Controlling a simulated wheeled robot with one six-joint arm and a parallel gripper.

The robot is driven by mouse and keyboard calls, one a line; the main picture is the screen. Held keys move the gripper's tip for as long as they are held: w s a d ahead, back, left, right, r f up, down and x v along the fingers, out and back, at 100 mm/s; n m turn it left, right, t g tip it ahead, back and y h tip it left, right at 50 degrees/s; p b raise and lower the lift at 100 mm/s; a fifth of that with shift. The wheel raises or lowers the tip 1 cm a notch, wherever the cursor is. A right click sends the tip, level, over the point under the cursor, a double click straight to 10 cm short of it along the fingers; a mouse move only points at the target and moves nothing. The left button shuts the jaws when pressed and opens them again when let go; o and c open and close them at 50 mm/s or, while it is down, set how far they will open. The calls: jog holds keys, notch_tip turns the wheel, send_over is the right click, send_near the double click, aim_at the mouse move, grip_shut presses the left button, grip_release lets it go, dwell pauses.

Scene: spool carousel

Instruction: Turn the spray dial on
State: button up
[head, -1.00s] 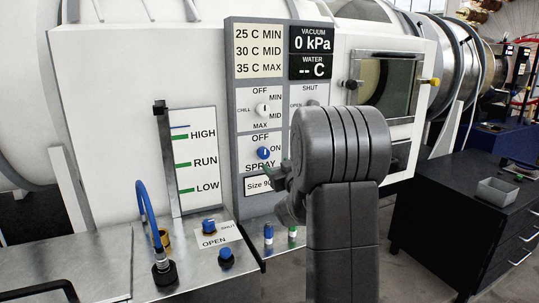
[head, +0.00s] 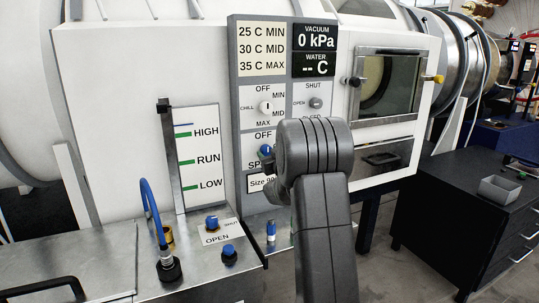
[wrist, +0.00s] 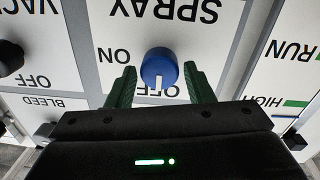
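The spray dial (wrist: 158,68) is a round blue knob with a white mark. In the wrist view, which is upside down, the word ON is left of it and the mark points down, away from the SPRAY label. In the head view the blue dial (head: 265,150) shows just left of my wrist, below the word OFF, with ON hidden. My gripper (wrist: 160,88) is open, with one green finger on each side of the dial. Small gaps seem to show between fingers and dial; contact is not clear.
The chill dial (head: 266,106) is just above the spray dial, and another knob (head: 315,102) is to its right. A level gauge (head: 200,160) stands to the left. Blue-capped valves (head: 229,254) and a blue hose (head: 152,215) are on the metal ledge below.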

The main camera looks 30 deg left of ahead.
jog(key=c, duration=0.6)
jog(key=shift+c, duration=0.2)
jog(key=shift+m, duration=0.3)
jog(key=m+p, duration=0.1)
jog(key=m, duration=0.2)
jog(key=shift+r, duration=0.1)
jog(key=m+p, duration=0.1)
jog(key=m, duration=0.3)
jog(key=shift+p, duration=0.3)
jog(key=m+p, duration=0.2)
jog(key=m, duration=0.3)
jog(key=m+p, duration=0.2)
jog(key=m, duration=0.3)
jog(key=shift+d+g, duration=0.1)
jog(key=shift+g, duration=0.2)
